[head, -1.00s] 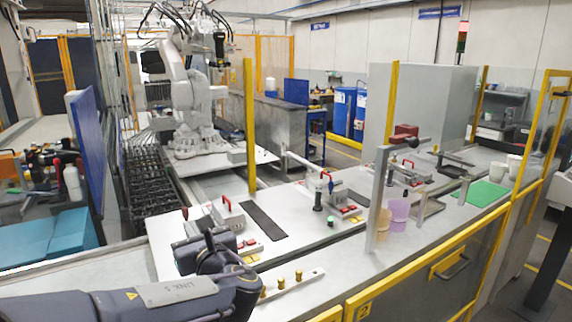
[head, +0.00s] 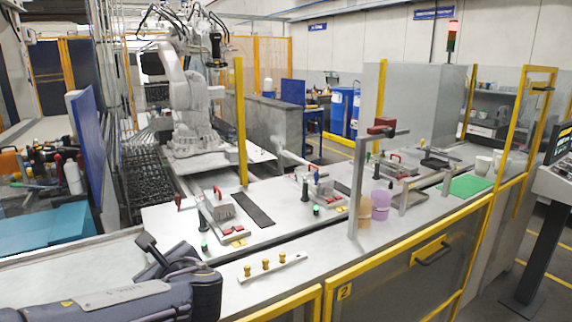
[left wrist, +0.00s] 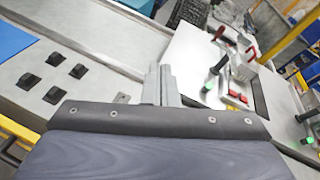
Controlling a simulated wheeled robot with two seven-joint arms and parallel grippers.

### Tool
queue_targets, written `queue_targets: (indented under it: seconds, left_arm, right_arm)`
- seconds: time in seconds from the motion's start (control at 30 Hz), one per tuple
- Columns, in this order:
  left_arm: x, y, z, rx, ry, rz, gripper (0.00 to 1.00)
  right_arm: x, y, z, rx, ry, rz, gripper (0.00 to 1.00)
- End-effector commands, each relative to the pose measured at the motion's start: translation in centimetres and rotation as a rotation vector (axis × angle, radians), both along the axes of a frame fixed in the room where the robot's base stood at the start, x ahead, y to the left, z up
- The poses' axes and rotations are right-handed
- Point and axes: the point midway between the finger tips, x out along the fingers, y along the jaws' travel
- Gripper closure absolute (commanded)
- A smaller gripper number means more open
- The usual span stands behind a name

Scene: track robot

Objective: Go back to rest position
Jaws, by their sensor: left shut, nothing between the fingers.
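My left arm (head: 130,300) comes in from the lower left of the head view, over the near edge of the bench. My left gripper (left wrist: 160,75) shows in the left wrist view as two grey fingers pressed together, with nothing between them. In the head view only dark parts of the hand show beyond the forearm, and the fingertips are hard to make out. The gripper is left of the nearest clamp fixture (head: 224,214) and apart from it. My right gripper is in neither view.
A rail with brass-coloured knobs (head: 267,265) lies right of my arm. Orange (head: 364,208) and purple (head: 381,203) cups stand beside a metal post (head: 357,185). A green mat (head: 464,186) lies farther right. A yellow-framed guard (head: 420,255) runs along the front. Black blocks (left wrist: 53,95) sit on the left surface.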

Motion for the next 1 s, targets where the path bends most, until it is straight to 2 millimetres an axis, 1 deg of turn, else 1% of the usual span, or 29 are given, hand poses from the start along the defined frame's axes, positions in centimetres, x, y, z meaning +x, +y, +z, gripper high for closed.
queue_targets:
  seconds: [0.03, 0.17, 0.27, 0.3, 0.37, 0.4, 0.47, 0.5, 0.6, 0.7, 0.8, 0.9, 1.0]
  left_arm:
    - [-1.0, 1.2, -1.2, -0.068, 0.003, 0.039, 1.00]
    - [-4.4, 3.7, -4.5, -0.294, 0.005, 0.165, 1.00]
    - [-8.2, 5.3, -8.0, -0.535, -0.009, 0.310, 1.00]
    - [-10.2, 5.8, -9.8, -0.659, -0.022, 0.388, 1.00]
    - [-13.6, 5.9, -12.5, -0.874, -0.053, 0.533, 1.00]
    - [-15.8, 5.5, -14.3, -1.021, -0.079, 0.637, 1.00]
    - [-18.9, 4.3, -16.5, -1.237, -0.124, 0.798, 1.00]
    - [-20.7, 3.3, -17.6, -1.377, -0.159, 0.907, 1.00]
    - [-23.9, 0.4, -19.6, -1.687, -0.247, 1.163, 1.00]
    - [-25.7, -2.2, -20.5, -1.929, -0.323, 1.378, 1.00]
    - [-26.5, -4.0, -20.6, -2.092, -0.374, 1.527, 1.00]
    - [-26.8, -5.0, -20.6, -2.178, -0.398, 1.607, 1.00]
    - [-26.9, -5.3, -20.5, -2.204, -0.404, 1.637, 1.00]
  right_arm:
    - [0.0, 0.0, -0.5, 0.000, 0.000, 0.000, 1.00]
    - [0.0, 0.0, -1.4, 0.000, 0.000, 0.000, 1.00]
    - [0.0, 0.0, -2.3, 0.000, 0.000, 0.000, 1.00]
    - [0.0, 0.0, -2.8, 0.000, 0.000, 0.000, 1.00]
    - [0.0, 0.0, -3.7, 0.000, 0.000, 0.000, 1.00]
    - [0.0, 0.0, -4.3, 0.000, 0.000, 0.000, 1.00]
    - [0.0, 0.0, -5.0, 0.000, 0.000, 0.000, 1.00]
    - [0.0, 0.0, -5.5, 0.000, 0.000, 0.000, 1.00]
    - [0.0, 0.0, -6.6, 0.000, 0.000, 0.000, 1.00]
    - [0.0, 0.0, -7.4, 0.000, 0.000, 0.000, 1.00]
    - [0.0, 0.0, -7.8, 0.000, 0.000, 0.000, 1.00]
    - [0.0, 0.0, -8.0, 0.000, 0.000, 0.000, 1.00]
    - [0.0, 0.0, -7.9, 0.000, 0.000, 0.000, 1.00]
